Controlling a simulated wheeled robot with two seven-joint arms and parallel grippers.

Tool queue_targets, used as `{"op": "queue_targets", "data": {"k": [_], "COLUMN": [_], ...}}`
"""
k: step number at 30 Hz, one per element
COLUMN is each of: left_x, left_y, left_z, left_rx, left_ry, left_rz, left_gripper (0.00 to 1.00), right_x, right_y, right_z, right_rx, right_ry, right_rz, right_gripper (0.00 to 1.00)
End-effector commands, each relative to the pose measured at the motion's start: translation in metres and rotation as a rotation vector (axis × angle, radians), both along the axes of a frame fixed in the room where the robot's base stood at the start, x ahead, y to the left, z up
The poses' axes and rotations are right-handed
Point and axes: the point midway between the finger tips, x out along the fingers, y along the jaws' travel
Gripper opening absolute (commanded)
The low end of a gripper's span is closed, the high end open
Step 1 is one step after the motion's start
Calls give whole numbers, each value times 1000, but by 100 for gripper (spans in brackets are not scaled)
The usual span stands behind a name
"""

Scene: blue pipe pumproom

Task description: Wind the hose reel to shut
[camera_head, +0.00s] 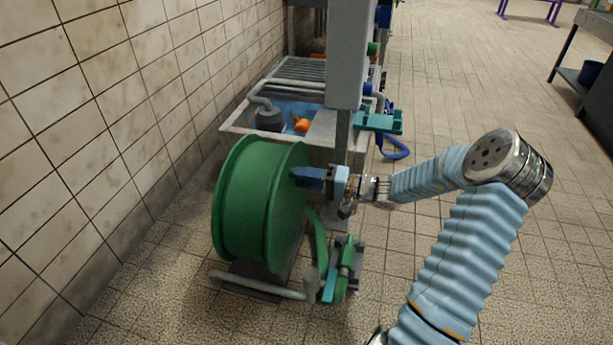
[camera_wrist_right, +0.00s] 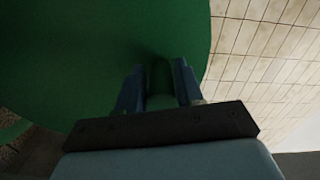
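The green hose reel (camera_head: 245,210) stands on the floor beside the tiled wall in the head view, its round side facing right. The same green side fills much of the right wrist view (camera_wrist_right: 70,60). My right gripper (camera_head: 298,176) reaches in from the right to the upper part of that side. In the right wrist view, its two blue fingers (camera_wrist_right: 160,85) are on either side of a green handle (camera_wrist_right: 160,78) that sticks out from the reel, and they appear closed against it. The head view hides the handle behind the fingers. My left gripper is not in view.
A grey basin (camera_head: 240,130) with a pump and an orange part (camera_head: 301,124) stands behind the reel. A grey post (camera_head: 347,50) rises there. A green valve (camera_head: 347,262) and pipe (camera_head: 262,287) lie low in front. Open tiled floor extends right.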

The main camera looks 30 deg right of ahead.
Motion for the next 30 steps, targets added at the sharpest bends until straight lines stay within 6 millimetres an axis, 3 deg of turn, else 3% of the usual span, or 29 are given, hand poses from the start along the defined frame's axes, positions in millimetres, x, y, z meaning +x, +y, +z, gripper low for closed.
{"op": "queue_targets", "data": {"k": [1, 3, 14, 17, 30], "left_x": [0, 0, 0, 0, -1], "left_y": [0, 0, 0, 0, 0], "left_z": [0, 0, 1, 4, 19], "left_rx": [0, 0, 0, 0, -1], "left_ry": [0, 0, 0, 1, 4], "left_rz": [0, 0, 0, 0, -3], "left_gripper": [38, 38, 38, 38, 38], "right_x": [0, 0, -2, -12, -88], "right_y": [0, 0, -5, -14, -78], "right_z": [0, 0, 1, 2, 2], "right_rx": [1, 1, 0, -1, -1], "right_ry": [1, 0, -1, 0, 0], "right_rz": [0, -2, -7, -8, -7], "right_gripper": [44, 54, 55, 55, 55]}}
